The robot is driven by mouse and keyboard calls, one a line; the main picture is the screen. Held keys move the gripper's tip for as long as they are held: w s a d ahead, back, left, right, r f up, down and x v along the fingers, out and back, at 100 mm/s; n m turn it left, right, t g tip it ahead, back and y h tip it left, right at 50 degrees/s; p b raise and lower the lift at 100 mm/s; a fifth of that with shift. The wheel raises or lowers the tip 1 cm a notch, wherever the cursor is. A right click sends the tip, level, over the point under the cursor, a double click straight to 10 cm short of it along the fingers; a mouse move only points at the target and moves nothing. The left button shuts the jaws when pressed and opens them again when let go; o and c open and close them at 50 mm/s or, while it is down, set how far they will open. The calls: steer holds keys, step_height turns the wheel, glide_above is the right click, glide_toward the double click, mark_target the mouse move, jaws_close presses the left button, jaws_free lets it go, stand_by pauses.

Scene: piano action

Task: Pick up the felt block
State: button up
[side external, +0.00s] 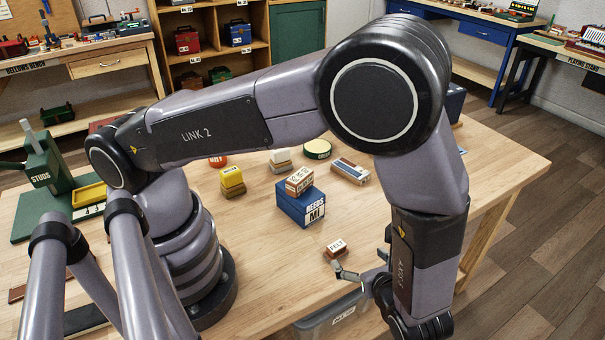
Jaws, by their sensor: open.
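The felt block (336,249) is a small red-brown block with a white top lettered FELT. It lies on the wooden workbench (465,165) near its front edge. My gripper (362,264) is low at the end of my arm, just to the right of and in front of the block. Its jaws are open and look empty. One finger shows close to the block's near side, but I cannot tell whether it touches. Part of the gripper is hidden behind my wrist.
A blue reeds box (300,208) with a lettered block (299,180) on top stands behind the felt block. Yellow (232,177) and white-topped (280,157) blocks and a green round tin (317,149) stand farther back. A grey bin (335,318) sits below the front edge.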

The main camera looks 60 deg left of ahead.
mark_target(338, 251)
steer(key=a+f, duration=0.2)
steer(key=w+a+f+m, duration=0.1)
steer(key=a+f, duration=0.1)
steer(key=a+f+m+t, duration=0.1)
steer(key=a+f, duration=0.1)
steer(key=f, duration=0.1)
steer(key=shift+w+f, duration=0.1)
steer(key=shift+w, duration=0.2)
steer(key=shift+x, duration=2.9)
steer(key=shift+s+f, duration=0.1)
steer(key=c, duration=1.1)
